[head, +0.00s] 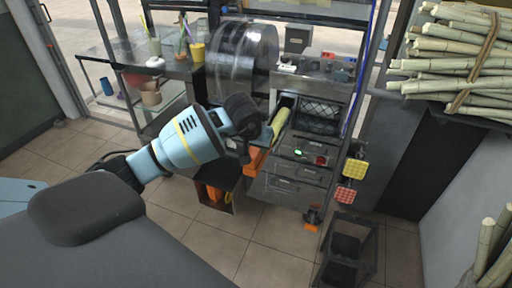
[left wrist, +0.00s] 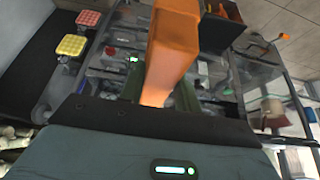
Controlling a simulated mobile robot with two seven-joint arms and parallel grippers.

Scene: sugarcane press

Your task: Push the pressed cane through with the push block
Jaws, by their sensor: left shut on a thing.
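My left gripper (head: 262,138) is in front of the press (head: 318,118), at the left of its feed opening. It is shut on the orange push block (head: 256,160), which shows below the gripper. In the left wrist view the push block (left wrist: 175,42) is large and stands out from between the fingers. A yellow-green length of cane (head: 280,122) slants at the press opening, right beside the gripper. Its lower end is partly hidden by the gripper. I cannot tell whether block and cane touch. My right gripper is not in view.
A large dark drum (head: 242,55) stands behind the gripper. A shelf with cups (head: 197,52) is at left. Red and yellow pads (head: 354,168) hang at the press's right. Bundled cane (head: 462,55) lies at upper right. A dark open-framed stand (head: 350,250) is on the floor.

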